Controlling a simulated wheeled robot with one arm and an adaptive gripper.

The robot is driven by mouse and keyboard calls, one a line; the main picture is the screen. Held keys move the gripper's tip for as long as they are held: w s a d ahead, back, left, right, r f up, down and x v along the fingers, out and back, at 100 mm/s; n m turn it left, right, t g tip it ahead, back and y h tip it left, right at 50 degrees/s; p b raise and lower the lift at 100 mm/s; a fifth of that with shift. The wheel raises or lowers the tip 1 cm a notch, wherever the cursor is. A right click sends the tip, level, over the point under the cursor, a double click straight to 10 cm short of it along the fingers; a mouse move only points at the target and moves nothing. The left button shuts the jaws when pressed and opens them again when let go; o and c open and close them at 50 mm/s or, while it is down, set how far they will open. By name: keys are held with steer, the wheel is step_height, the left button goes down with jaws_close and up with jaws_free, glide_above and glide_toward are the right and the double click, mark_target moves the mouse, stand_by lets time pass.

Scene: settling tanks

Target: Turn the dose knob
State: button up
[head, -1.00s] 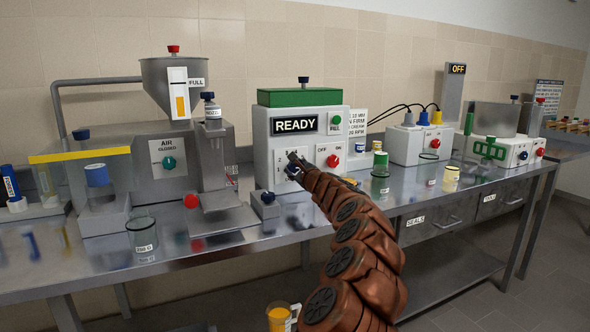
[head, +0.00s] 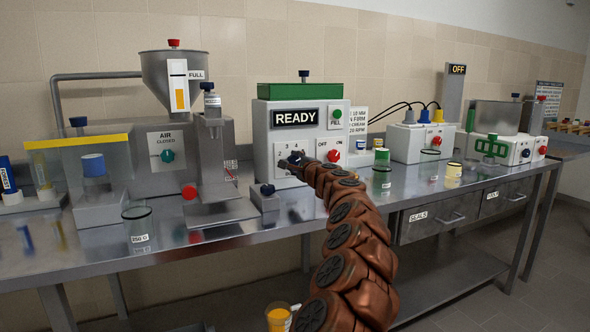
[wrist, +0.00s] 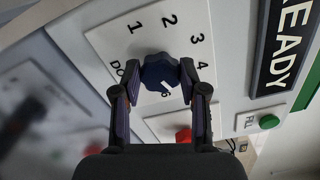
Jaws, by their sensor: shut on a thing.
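The dose knob (wrist: 160,72) is dark blue and sits on a white dial plate (wrist: 113,38) with the numbers 1 to 4 readable in the wrist view. A white mark on the knob points toward the bottom of that view, near a partly hidden digit. My gripper (wrist: 160,76) has one finger on each side of the knob and is shut on it. In the head view my gripper (head: 296,158) reaches the dial on the front of the READY machine (head: 268,142); it hides most of the knob there.
The READY display (head: 296,118) is above the dial, with a green FILL button (head: 337,113) and a red OFF/ON knob (head: 333,156) to its right. A small block with a dark knob (head: 266,200) stands in front. A filler with a hopper (head: 174,70) stands left.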

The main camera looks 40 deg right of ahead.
steer(key=shift+f+n+b, duration=0.1)
steer(key=shift+n+b, duration=0.4)
steer(key=shift+n, duration=0.2)
steer(key=o, duration=1.1)
steer(key=shift+o, duration=0.2)
steer(key=shift+s, duration=0.15)
